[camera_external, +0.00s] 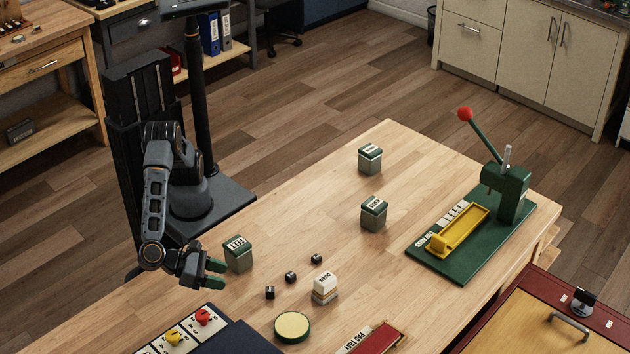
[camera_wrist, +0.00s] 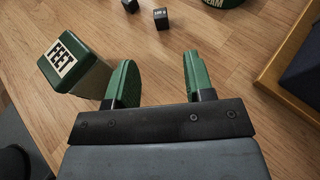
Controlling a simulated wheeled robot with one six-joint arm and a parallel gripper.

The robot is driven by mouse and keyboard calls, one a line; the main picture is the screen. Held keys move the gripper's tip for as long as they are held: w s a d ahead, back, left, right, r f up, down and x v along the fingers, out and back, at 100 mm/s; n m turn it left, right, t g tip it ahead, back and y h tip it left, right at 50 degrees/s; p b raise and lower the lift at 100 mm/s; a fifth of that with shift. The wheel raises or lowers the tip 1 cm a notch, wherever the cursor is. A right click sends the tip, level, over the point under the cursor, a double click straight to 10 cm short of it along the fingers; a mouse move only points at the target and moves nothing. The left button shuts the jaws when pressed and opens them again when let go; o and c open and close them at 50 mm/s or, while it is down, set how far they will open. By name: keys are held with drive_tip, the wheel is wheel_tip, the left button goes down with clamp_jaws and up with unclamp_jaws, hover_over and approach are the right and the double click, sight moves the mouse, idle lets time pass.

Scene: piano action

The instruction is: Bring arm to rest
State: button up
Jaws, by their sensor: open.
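My arm is folded low at the left edge of the wooden table (camera_external: 330,240) in the external view. My gripper (camera_external: 215,274) is over the table's left part with its green fingers apart. In the wrist view my gripper (camera_wrist: 155,82) is open, and only bare wood shows between the fingers. A green-topped grey block labelled FELT (camera_external: 238,254) stands close beside the fingers. It also shows in the wrist view (camera_wrist: 75,65), left of the left finger; I cannot tell whether they touch.
Small black cubes (camera_external: 290,277), a white-topped block (camera_external: 325,287) and a round cream-topped tin (camera_external: 292,326) lie to the right. A panel with coloured knobs (camera_external: 190,335) is just below my gripper. A green press (camera_external: 505,195) and two green-topped blocks (camera_external: 373,212) stand farther off.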

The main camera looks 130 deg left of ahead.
drive_tip(key=s+a+r+n+g+h+p, duration=0.25)
drive_tip(key=a+r+n, duration=0.3)
drive_tip(key=a, duration=0.35)
drive_tip(key=s+a+r+n+g+h+p, duration=0.1)
drive_tip(key=s+a+r+n+g+p, duration=0.25)
drive_tip(key=a+n, duration=0.5)
drive_tip(key=s+a+r+n+h+p, duration=0.2)
drive_tip(key=s+a+n+h+p, duration=0.1)
drive_tip(key=s+n, duration=0.3)
drive_tip(key=s+a+r+n+h+p, duration=0.3)
drive_tip(key=s+n+p, duration=0.2)
drive_tip(key=s, duration=0.5)
drive_tip(key=shift+s+a+n, duration=0.15)
drive_tip(key=shift+a+n, duration=0.25)
drive_tip(key=shift+n, duration=0.7)
drive_tip(key=shift+r, duration=0.1)
idle(1.0)
